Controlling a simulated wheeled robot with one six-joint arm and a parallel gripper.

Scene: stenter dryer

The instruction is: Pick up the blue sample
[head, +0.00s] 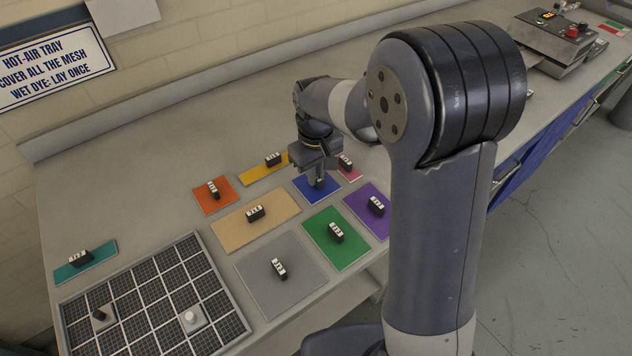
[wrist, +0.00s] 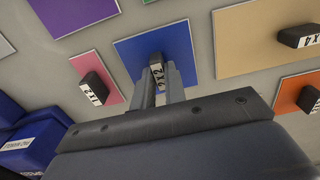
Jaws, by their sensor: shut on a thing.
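The blue sample (head: 309,190) is a flat blue square on the worktop, with a small black block bearing a white label on it. In the wrist view the blue sample (wrist: 130,55) lies below my gripper, and the label (wrist: 157,77) reads 2X2. My gripper (head: 318,182) is shut on this block over the blue square. In the wrist view the fingers (wrist: 160,80) stand on both sides of the block. The blue square appears flat on the worktop; I cannot tell whether it is lifted. My gripper hides part of it.
Orange (head: 226,202), yellow (head: 255,175), tan (head: 236,222), green (head: 352,253), purple (head: 358,199), pink (head: 354,174), grey (head: 256,278) and teal (head: 92,267) samples with black blocks lie around. A mesh tray (head: 200,317) is front left. A control box (head: 545,30) stands far right.

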